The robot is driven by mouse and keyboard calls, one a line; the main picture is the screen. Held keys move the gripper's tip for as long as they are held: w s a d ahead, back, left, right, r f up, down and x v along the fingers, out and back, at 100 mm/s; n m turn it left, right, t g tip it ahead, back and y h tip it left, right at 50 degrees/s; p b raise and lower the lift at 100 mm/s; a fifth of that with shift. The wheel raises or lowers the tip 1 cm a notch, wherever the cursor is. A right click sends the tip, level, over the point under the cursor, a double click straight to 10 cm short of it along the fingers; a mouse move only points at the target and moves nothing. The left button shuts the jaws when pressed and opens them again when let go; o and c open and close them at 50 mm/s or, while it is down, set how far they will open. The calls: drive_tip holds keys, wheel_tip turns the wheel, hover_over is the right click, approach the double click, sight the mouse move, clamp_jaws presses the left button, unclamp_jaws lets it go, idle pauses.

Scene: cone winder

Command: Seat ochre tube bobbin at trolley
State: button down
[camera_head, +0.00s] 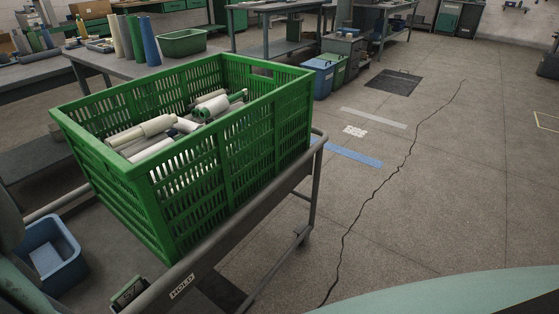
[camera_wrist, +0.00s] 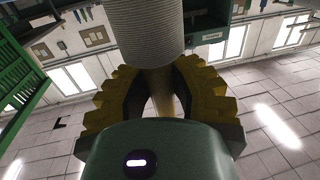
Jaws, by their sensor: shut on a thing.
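In the wrist view my gripper (camera_wrist: 160,78) has its yellow-padded fingers closed around an ochre tube. The ochre tube bobbin (camera_wrist: 146,30) carries a thick pale grey winding that fills the top middle of that view. The tube's bare ochre part shows between the fingers. In the head view the trolley (camera_head: 238,229) has a grey metal frame and bears a large green crate (camera_head: 108,180). The crate holds several white and cream tubes (camera_head: 145,133) lying in a heap. My gripper and the held bobbin do not show in the head view.
The green crate's lattice also shows at the left edge of the wrist view (camera_wrist: 22,70). A blue bin (camera_head: 52,255) is at lower left. A workbench (camera_head: 110,66) with upright tubes and a green tray (camera_head: 182,42) stands behind. Floor on the right is mostly clear.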

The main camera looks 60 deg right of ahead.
drive_tip(key=shift+f+b, duration=0.5)
drive_tip(key=shift+f, duration=0.35)
drive_tip(key=c, duration=0.8)
unclamp_jaws()
drive_tip(key=s, duration=0.3)
drive_tip(key=s+d, duration=0.1)
drive_tip(key=s, duration=0.6)
drive_tip(key=shift+s+d, duration=0.15)
drive_tip(key=shift+s, duration=0.1)
drive_tip(key=shift+s+d, duration=0.2)
drive_tip(key=shift+s, duration=0.5)
